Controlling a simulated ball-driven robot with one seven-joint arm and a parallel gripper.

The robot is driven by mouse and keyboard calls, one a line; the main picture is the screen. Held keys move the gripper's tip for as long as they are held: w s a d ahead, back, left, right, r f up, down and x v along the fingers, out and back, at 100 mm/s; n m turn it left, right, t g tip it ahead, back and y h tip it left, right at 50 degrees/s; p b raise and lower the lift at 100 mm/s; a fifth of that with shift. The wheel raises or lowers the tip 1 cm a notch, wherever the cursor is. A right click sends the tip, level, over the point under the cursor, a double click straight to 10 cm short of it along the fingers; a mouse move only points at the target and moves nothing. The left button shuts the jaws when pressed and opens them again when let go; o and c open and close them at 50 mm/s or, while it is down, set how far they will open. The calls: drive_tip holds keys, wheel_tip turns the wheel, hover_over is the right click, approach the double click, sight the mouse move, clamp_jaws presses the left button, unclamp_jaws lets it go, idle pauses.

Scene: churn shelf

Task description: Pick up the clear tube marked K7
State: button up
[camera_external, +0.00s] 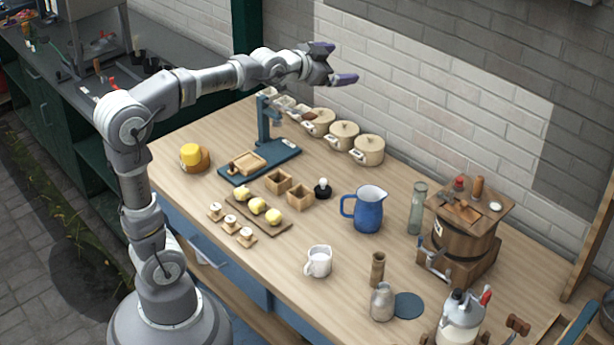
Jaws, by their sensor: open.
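I cannot read a K7 mark on anything in this view. The nearest match to a clear tube is a tall, upright, greenish see-through glass vessel (417,210) between the blue pitcher and the wooden churn; whether it is a tube or a bottle I cannot tell. My gripper (343,63) is open, with its purple-tipped fingers apart and nothing visible between them. It is raised above the back edge of the table, well to the left of and higher than the glass vessel.
Lidded pots (369,151) line the brick wall (440,110). Bare tabletop lies around the mug.

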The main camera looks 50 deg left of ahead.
drive_tip(key=s+a+r+n, duration=0.2)
drive_tip(key=s+r, duration=0.5)
drive_tip(key=r, duration=0.4)
drive_tip(key=shift+a+r+n+t+y, duration=0.15)
drive_tip(key=shift+a+n+t+y, duration=0.2)
drive_tip(key=shift+n, duration=0.35)
drive_tip(key=s+r, duration=0.1)
drive_tip(key=s+r+n, duration=0.1)
drive_tip(key=s+r, duration=0.1)
drive_tip(key=s+r+n, duration=0.1)
drive_tip(key=s+r, duration=0.1)
drive_tip(key=shift+a, duration=0.25)
drive_tip(key=c, duration=0.6)
drive_tip(key=shift+o, duration=0.2)
drive_tip(key=shift+w, duration=0.15)
